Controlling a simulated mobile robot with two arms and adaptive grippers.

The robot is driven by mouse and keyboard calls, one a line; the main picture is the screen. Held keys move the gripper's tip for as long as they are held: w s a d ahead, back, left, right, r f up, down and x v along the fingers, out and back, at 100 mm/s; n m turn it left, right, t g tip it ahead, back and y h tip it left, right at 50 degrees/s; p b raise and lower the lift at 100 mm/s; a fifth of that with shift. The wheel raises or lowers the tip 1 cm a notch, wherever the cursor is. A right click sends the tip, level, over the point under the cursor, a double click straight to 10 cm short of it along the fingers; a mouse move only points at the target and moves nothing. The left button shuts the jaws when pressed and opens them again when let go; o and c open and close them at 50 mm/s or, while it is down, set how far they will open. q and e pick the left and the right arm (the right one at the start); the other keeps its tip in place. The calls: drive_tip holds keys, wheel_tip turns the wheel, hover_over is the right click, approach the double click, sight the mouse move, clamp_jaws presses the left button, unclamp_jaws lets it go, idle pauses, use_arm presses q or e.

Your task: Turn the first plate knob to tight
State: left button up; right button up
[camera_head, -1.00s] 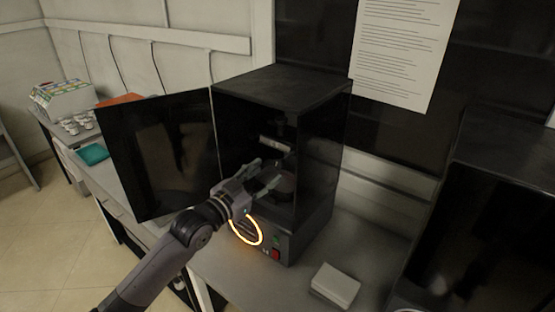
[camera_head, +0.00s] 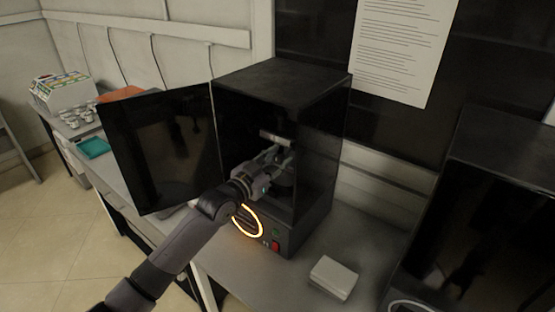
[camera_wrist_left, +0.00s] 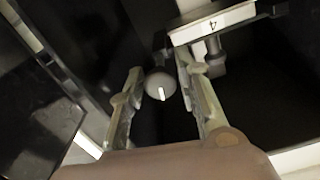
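In the head view my left gripper (camera_head: 277,157) reaches into the open black cabinet (camera_head: 318,150), by a pale bar (camera_head: 272,138). The knob is hard to make out there. My right gripper is not in view.
The cabinet's dark door (camera_head: 165,150) stands open to the left of my arm. A red switch (camera_head: 275,246) sits on the cabinet's lower front. A small white box (camera_head: 334,277) lies on the bench to the right. Another dark cabinet (camera_head: 480,210) stands at the right.

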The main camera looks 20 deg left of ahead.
use_arm(q)
clamp_jaws()
